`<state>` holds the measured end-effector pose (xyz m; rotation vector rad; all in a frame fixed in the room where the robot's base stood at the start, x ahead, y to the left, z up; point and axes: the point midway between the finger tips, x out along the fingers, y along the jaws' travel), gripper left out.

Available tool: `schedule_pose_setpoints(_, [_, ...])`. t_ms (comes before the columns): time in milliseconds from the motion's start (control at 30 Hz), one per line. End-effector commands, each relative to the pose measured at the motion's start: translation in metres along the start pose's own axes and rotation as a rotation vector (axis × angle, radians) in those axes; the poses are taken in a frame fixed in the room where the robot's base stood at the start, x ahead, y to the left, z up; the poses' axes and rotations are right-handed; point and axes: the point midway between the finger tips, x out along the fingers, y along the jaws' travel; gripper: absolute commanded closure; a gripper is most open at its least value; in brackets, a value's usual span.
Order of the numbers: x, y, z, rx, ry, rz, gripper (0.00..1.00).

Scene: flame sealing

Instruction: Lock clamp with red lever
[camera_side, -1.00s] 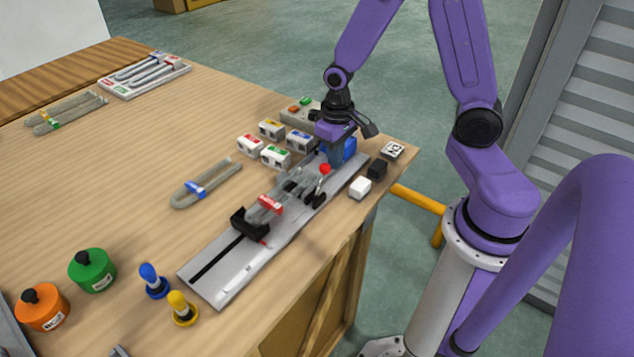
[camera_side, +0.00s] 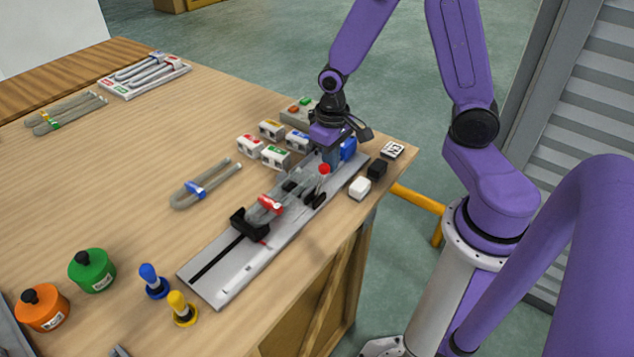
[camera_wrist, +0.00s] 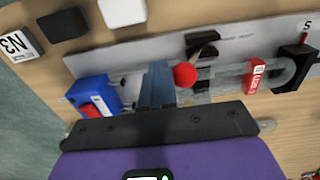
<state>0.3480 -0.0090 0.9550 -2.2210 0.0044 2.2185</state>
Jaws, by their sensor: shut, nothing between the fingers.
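The red lever is a red ball knob (camera_side: 324,169) on a dark clamp (camera_side: 315,198) mounted on a metal rail plate (camera_side: 215,277). In the wrist view the red knob (camera_wrist: 185,75) is just right of my gripper (camera_wrist: 158,84). My gripper's fingers are shut and empty, beside the knob; I cannot tell whether they touch it. In the side view my gripper (camera_side: 328,154) is low over the far end of the rail. A grey tube with a red label (camera_side: 270,205) lies along the rail, its near end at a black block (camera_side: 250,223).
A blue block (camera_wrist: 93,97) with a red switch stands left of my fingers. White (camera_side: 360,187) and black (camera_side: 377,169) cubes sit by the table edge. Several coloured boxes (camera_side: 275,156) stand beside the rail. A blue-banded tube (camera_side: 196,189) lies apart, with open table around it.

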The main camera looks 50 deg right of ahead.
Motion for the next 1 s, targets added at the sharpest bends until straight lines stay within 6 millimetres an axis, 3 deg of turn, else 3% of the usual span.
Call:
schedule_pose_setpoints(367, [0.001, -0.006, 0.001, -0.008, -0.003, -0.001, 1.0])
schedule_pose_setpoints(767, [0.0, 0.006, 0.001, -0.005, -0.003, -0.001, 1.0])
schedule_pose_setpoints(1000, [-0.012, 0.007, -0.001, -0.005, 0.002, -0.002, 1.0])
